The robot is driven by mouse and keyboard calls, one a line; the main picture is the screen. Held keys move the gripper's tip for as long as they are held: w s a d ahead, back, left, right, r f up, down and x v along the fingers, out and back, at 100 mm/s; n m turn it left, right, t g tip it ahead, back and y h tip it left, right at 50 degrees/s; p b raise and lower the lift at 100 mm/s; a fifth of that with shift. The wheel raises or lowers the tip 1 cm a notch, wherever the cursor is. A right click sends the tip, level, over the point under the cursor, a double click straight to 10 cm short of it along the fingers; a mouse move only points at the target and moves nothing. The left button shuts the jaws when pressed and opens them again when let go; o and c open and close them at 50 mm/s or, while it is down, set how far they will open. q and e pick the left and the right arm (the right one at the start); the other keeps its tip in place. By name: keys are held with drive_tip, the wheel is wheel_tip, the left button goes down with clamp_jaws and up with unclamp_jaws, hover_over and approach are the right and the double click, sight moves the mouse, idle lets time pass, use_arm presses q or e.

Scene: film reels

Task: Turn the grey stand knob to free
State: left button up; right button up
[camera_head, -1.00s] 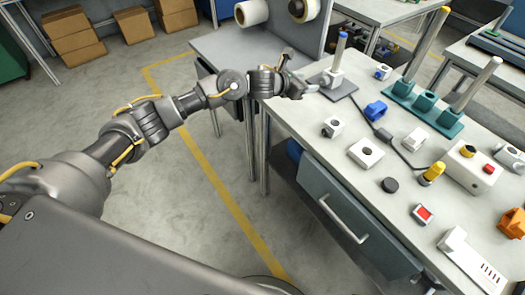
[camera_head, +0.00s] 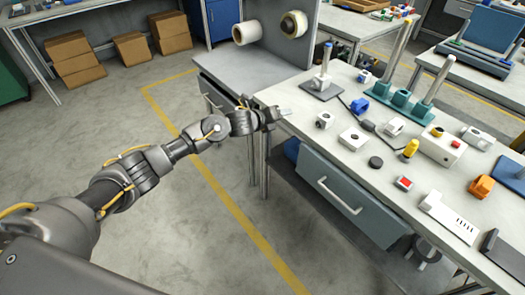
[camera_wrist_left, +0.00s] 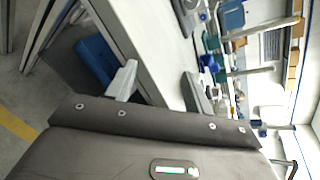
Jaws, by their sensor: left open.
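The grey stand (camera_head: 320,92) is near the far left corner of the table: a dark flat base, a light block and an upright post with a blue top. Its knob is too small to make out. My left gripper (camera_head: 284,112) is at the table's left edge, in front and to the left of the stand. It is apart from the stand, open and empty. In the left wrist view, a pale finger (camera_wrist_left: 124,80) shows beside the table edge. A dark slab (camera_wrist_left: 194,95), perhaps the stand's base, lies beyond it. My right gripper is out of view.
A teal rack (camera_head: 401,104) with two tall posts stands right of the stand. A blue block (camera_head: 358,106), white blocks (camera_head: 352,138), a black disc (camera_head: 375,162) and a button box (camera_head: 440,147) lie on the table. A drawer (camera_head: 338,190) is below the front edge.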

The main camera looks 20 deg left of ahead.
use_arm(q)
drive_tip(key=s+a+f+n+p, duration=0.1)
drive_tip(key=s+f+n, duration=0.1)
drive_tip(key=f, duration=0.4)
drive_tip(key=s+a+f+n+g+y+p, duration=0.1)
drive_tip(key=a+f+n, duration=0.1)
drive_tip(key=f+n, duration=0.3)
drive_tip(key=shift+s+a+f+p, duration=0.3)
drive_tip(key=shift+s+f+p, duration=0.1)
drive_tip(key=shift+f, duration=0.2)
